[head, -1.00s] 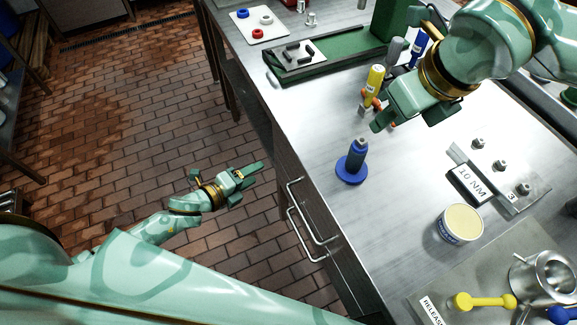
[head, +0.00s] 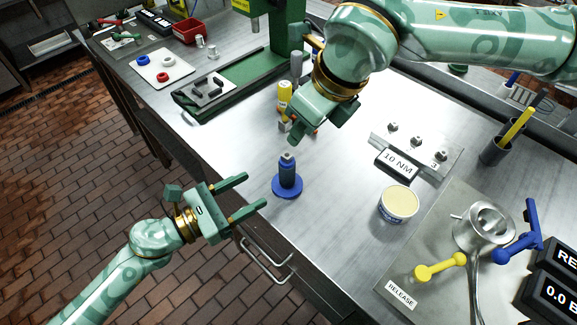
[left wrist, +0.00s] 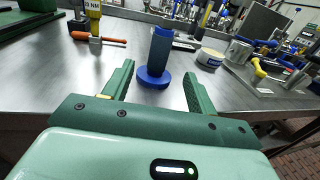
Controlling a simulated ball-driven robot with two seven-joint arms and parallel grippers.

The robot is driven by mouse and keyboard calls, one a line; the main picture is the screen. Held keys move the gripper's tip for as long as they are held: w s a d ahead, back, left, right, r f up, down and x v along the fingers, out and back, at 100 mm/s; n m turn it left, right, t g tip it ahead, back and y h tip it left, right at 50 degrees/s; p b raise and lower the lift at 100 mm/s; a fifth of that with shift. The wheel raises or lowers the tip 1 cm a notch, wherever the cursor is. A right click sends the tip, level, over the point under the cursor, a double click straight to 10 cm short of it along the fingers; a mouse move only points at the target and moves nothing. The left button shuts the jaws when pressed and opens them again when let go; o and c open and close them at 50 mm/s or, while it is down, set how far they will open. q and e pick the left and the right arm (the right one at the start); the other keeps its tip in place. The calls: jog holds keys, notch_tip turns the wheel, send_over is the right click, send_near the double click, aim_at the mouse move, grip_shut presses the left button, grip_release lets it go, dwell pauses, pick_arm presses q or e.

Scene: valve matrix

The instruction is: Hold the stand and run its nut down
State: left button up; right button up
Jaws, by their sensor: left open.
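The stand (head: 287,180) is a dark blue post on a round blue base, upright on the steel bench near its front edge. A small grey nut (head: 288,156) sits at its top. My left gripper (head: 256,190) is open and empty, just left of the stand, its fingers pointing toward it. In the left wrist view the stand (left wrist: 160,55) stands upright beyond and between the open fingertips, not touched. My right gripper (head: 318,124) hangs above the bench, behind and right of the stand; its fingers look apart, with nothing seen between them.
A yellow-handled driver (head: 284,92) stands behind the stand, beside an orange-handled tool (left wrist: 97,38). A cream-topped tub (head: 398,203), a 10 NM block (head: 397,163) and a plate of bolts (head: 425,150) lie to the right. Bench between stand and tub is clear.

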pick_arm(q)
jog(key=x, duration=1.2)
jog(key=shift+d, duration=0.1)
grip_shut()
pick_arm(e)
jog(key=shift+o, duration=0.2)
notch_tip(320, 180, up, 3)
jog(key=h, duration=0.2)
send_over(287, 154)
jog(key=a, duration=0.2)
pick_arm(q)
jog(key=shift+w, duration=0.1)
pick_arm(e)
jog(key=g, duration=0.1)
jog(key=shift+g+h, duration=0.6)
jog(key=shift+g, duration=0.1)
jog(key=f, duration=0.4)
jog(key=d+f, duration=0.1)
jog(key=f, duration=0.2)
jog(key=d+f, duration=0.1)
jog(key=f, duration=0.3)
jog(key=shift+f, duration=0.35)
